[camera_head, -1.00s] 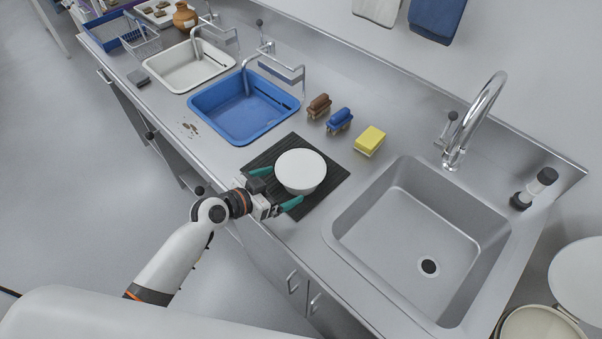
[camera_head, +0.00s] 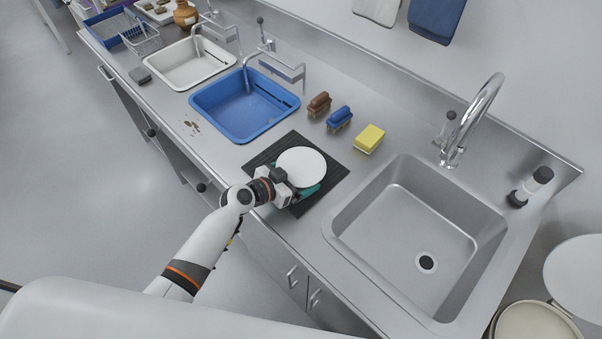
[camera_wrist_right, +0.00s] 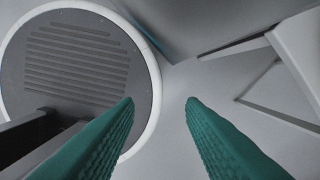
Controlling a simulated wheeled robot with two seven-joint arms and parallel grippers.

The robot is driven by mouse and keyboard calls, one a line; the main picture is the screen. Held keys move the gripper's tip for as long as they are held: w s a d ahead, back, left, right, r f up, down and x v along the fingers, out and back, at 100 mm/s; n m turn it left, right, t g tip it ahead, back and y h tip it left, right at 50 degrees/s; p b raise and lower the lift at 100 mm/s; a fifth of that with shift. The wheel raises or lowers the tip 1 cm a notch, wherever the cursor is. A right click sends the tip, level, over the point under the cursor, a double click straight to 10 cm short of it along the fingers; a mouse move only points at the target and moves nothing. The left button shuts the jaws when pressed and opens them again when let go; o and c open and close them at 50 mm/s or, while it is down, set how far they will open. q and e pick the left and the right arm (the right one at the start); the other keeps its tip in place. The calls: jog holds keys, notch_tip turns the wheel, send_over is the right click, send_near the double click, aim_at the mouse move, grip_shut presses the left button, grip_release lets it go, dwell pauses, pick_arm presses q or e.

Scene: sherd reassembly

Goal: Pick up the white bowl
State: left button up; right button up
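The white bowl (camera_head: 302,165) is on the black ribbed mat (camera_head: 329,187) on the steel counter, left of the sink. Its pale round top faces up; its near side is hidden by my left gripper (camera_head: 306,191). That gripper is at the bowl's near edge, with teal finger pads showing just below the rim. I cannot tell whether the fingers are closed on the bowl. My right gripper (camera_wrist_right: 160,100) shows in the right wrist view with its two teal fingers apart and nothing between them. The bowl is not in that view.
The steel sink (camera_head: 425,225) with its tall tap (camera_head: 475,115) is to the right. A yellow sponge (camera_head: 369,138), a blue brush (camera_head: 340,119) and a brown brush (camera_head: 319,104) stand behind the mat. A blue basin (camera_head: 245,105) is to the left.

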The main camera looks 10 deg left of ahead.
pick_arm(q)
jog(key=c, duration=0.4)
jog(key=shift+r, duration=0.15)
